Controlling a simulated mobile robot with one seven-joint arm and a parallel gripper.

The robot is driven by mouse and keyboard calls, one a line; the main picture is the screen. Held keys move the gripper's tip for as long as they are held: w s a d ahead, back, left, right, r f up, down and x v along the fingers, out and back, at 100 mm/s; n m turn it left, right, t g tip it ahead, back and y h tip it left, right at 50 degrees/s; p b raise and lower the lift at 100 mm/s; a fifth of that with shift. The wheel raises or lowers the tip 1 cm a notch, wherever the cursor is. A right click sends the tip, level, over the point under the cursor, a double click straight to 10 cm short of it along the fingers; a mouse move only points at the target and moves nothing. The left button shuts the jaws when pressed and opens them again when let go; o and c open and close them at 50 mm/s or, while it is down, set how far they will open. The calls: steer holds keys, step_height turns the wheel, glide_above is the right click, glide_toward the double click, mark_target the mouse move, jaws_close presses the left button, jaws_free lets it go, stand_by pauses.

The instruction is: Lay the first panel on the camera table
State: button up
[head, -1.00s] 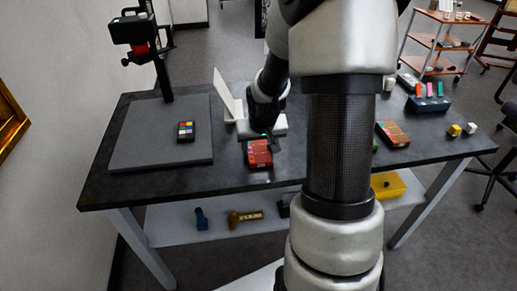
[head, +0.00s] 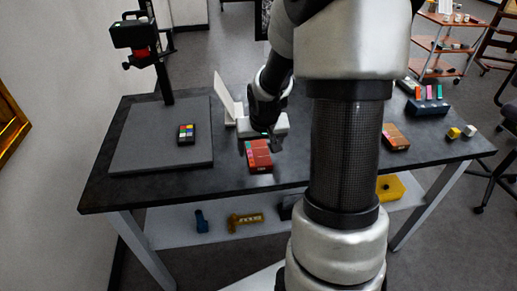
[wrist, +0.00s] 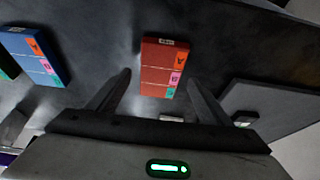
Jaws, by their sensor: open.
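A red panel (head: 260,158) with small coloured labels lies flat on the dark table, right of the grey camera board (head: 125,147). My gripper (head: 258,143) is open and empty at the panel's far end. In the wrist view the red panel (wrist: 158,68) lies ahead, between the lines of my open fingers (wrist: 160,78); their height above it is hard to judge. A blue panel (wrist: 32,55) lies to the left in that view. A brown-red panel (head: 396,138) lies on the table's right part, partly behind my arm.
A camera on a dark stand (head: 140,40) rises at the board's back. A colour chart (head: 186,134) lies on the board, which is otherwise bare. A white upright card (head: 226,97) stands behind the red panel. Small cubes (head: 460,131) sit at the right.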

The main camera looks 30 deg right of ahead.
steer(key=p+v, duration=0.2)
steer(key=v, duration=0.8)
steer(key=shift+a, duration=0.1)
